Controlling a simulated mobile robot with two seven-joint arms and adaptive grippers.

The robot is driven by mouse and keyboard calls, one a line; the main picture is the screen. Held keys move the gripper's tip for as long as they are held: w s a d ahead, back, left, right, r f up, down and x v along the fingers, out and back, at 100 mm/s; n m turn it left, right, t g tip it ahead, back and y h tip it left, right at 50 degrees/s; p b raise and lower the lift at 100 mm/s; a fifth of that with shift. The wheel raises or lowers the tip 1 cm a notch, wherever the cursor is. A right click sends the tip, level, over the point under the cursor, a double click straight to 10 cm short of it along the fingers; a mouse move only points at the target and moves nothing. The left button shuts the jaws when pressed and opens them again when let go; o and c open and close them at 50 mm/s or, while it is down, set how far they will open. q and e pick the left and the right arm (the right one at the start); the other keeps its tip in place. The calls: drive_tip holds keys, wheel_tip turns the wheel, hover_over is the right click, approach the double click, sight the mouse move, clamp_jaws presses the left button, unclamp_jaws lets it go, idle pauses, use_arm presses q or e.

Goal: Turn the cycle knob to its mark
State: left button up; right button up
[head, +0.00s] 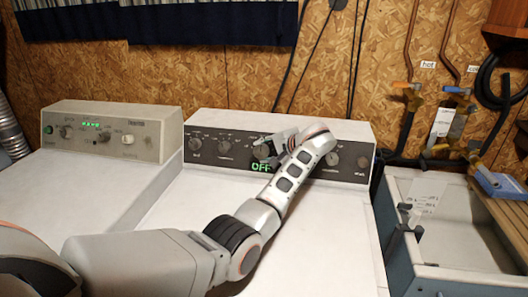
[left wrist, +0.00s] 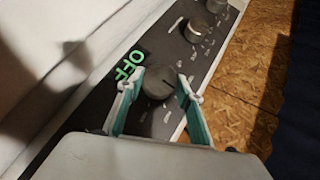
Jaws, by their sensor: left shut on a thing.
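The dark round knob (left wrist: 157,86), beside the green "OFF" display, sits between the two fingers of my left gripper (left wrist: 160,80) in the left wrist view. The fingers, with teal inner pads, are shut on it from both sides. A thin pointer line shows on the knob's face, with pale printed marks around it on the panel. In the head view my left gripper (head: 268,149) is at the middle of the right machine's control panel (head: 229,134); my gripper and wrist largely hide the knob there. I cannot read the marks. My right gripper is not seen.
Other knobs flank it on the panel, such as one at the left (head: 195,144). The green "OFF" display (head: 262,167) lies just below. A second machine (head: 109,125) stands left and a sink (head: 460,165) right. The white machine top is clear apart from my arm.

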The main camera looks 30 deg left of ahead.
sight(264, 154)
use_arm(q)
drive_tip(key=shift+r, duration=0.1)
drive_tip(key=o, duration=1.1)
drive_tip(key=shift+w, duration=0.1)
drive_tip(key=shift+r, duration=5)
drive_tip(key=shift+a+f, duration=0.1)
